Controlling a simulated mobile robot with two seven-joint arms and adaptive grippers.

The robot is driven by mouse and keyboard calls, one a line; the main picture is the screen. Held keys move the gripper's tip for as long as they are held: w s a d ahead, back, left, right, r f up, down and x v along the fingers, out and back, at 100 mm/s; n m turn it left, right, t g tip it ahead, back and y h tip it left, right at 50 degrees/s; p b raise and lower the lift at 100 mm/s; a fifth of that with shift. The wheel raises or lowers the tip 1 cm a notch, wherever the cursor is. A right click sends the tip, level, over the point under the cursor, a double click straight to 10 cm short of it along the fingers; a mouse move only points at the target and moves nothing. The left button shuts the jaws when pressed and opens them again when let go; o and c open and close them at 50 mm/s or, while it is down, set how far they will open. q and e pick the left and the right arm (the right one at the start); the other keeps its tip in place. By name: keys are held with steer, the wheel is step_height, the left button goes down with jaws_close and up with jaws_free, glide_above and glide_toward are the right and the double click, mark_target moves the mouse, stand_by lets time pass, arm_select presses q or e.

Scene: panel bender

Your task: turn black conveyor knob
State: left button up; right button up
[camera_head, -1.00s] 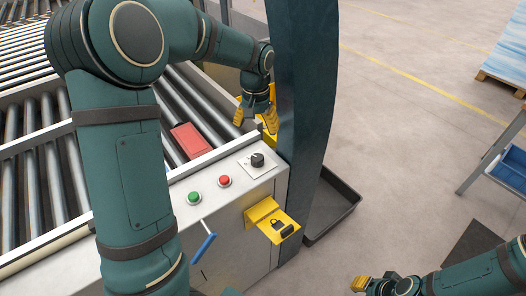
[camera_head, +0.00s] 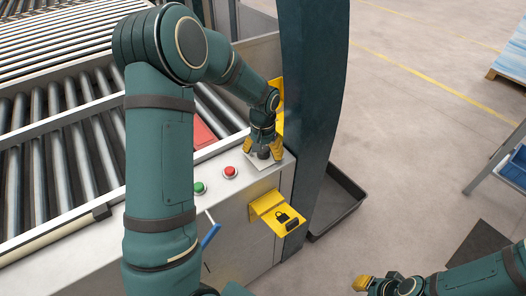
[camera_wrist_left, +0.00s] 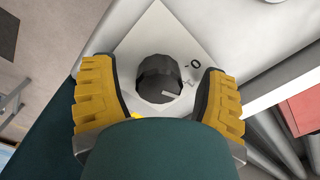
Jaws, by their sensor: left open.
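The black conveyor knob (camera_head: 264,153) sits on a pale square plate on the top of the conveyor's control panel (camera_head: 240,188). In the left wrist view the knob (camera_wrist_left: 159,78) shows a light pointer mark, and a small "0" is printed on the plate (camera_wrist_left: 150,38) beside it. My left gripper (camera_head: 263,154) is over the knob from above, open, with one yellow finger on either side; in the wrist view gaps show between the fingers and the knob. My right gripper (camera_head: 362,283) is at the bottom right, far from the panel, and its fingers are too small to judge.
A green button (camera_head: 199,188) and a red button (camera_head: 230,172) are left of the knob. A yellow lock bracket (camera_head: 277,213) juts from the panel front, with a blue-handled lever (camera_head: 210,236) to its left. A dark column (camera_head: 312,110) rises close on the right.

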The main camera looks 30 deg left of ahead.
arm_select(q)
steer(key=c, duration=1.2)
steer(key=shift+m, duration=0.5)
steer(key=m, duration=0.2)
steer(key=shift+m, duration=0.4)
steer(key=shift+a+m+p, duration=0.1)
steer(key=shift+m+p, duration=0.5)
steer(key=shift+m, duration=1.5)
